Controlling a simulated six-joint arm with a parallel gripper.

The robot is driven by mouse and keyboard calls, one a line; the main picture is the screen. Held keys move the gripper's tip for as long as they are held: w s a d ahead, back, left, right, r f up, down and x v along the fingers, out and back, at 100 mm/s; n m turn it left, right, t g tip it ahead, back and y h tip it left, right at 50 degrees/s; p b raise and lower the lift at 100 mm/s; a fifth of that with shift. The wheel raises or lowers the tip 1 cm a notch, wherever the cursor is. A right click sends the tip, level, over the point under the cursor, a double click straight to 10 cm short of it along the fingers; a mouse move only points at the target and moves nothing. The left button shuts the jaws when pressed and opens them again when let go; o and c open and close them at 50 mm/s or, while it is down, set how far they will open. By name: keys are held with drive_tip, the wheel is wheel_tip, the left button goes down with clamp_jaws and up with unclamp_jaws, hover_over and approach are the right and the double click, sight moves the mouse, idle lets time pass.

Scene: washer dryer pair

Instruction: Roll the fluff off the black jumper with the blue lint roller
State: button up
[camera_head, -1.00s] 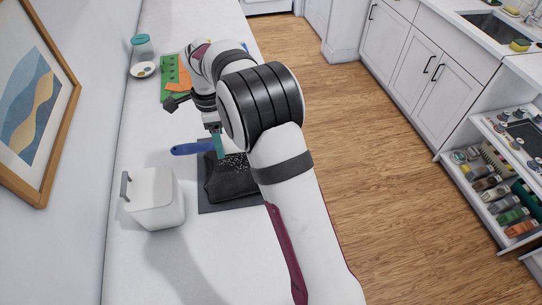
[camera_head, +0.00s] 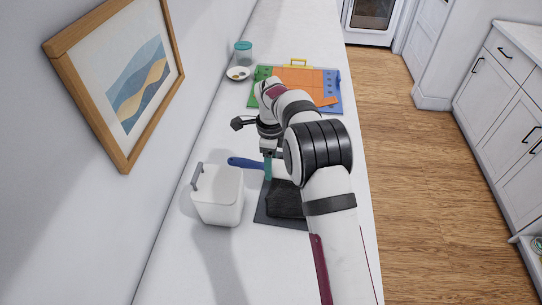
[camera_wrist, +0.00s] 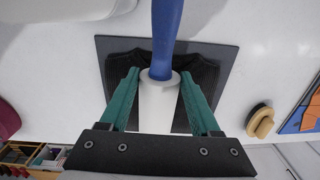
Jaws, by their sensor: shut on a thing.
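The blue lint roller has a blue handle (camera_head: 245,163) that points left in the head view; the handle (camera_wrist: 166,28) also shows in the wrist view, with its white roller (camera_wrist: 158,105) between my teal fingers. My gripper (camera_head: 268,172) is shut on the lint roller over the far left part of the jumper. The black jumper (camera_head: 286,203) lies folded on a dark grey mat (camera_head: 264,213), and my arm covers its right side. The jumper (camera_wrist: 122,62) shows around the roller in the wrist view. I cannot make out fluff now. Contact between roller and jumper is unclear.
A white lidded bin (camera_head: 218,197) stands close left of the mat. Farther back are a colourful board (camera_head: 299,77), a small bowl (camera_head: 237,74) and a teal-lidded jar (camera_head: 243,51). The wall borders the white counter (camera_head: 245,265) on the left. The near counter is clear.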

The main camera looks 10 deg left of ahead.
drive_tip(key=shift+f, duration=0.8)
drive_tip(key=shift+d+f, duration=0.5)
drive_tip(key=shift+d, duration=0.05)
drive_tip(key=shift+c, duration=0.6)
drive_tip(key=shift+s+d, duration=0.2)
drive_tip(key=shift+d, duration=2.35)
drive_tip(key=shift+s+d, duration=0.2)
drive_tip(key=shift+d, duration=2.35)
drive_tip(key=shift+w+a, duration=0.2)
drive_tip(key=shift+a, duration=2.7)
drive_tip(key=shift+w+a, duration=0.2)
drive_tip(key=shift+a, duration=2.65)
drive_tip(key=shift+d+r, duration=0.1)
drive_tip(key=shift+r, duration=3.9)
drive_tip(key=shift+d, duration=0.1)
